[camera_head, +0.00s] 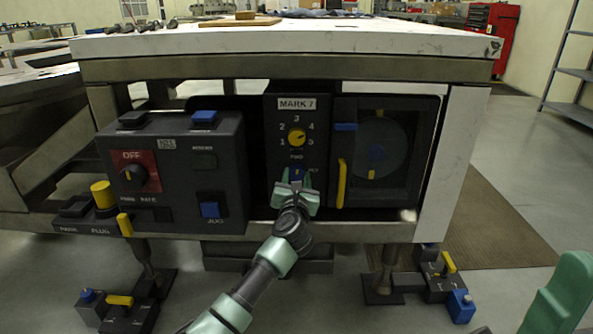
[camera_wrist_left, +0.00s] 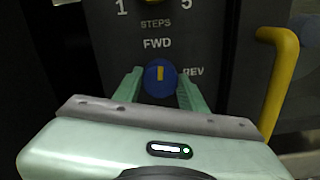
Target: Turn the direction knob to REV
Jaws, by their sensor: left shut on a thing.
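The direction knob (camera_wrist_left: 160,82) is a round blue knob with a yellow pointer mark, on the dark MARK 7 panel (camera_head: 284,105). In the left wrist view its mark points up toward the FWD label (camera_wrist_left: 158,43). The REV label (camera_wrist_left: 192,71) is to its right. In the head view the knob (camera_head: 297,173) shows between my left fingertips. My left gripper (camera_wrist_left: 162,88) is shut on the knob, one green finger on each side. My right gripper is not clearly in view.
Above is a yellow steps knob (camera_head: 297,137) with numbers around it. A yellow handle (camera_head: 341,183) on a dark door stands close on the right. A control box (camera_head: 175,175) with an OFF knob (camera_head: 133,175) is on the left. The white tabletop (camera_head: 300,38) overhangs the panel.

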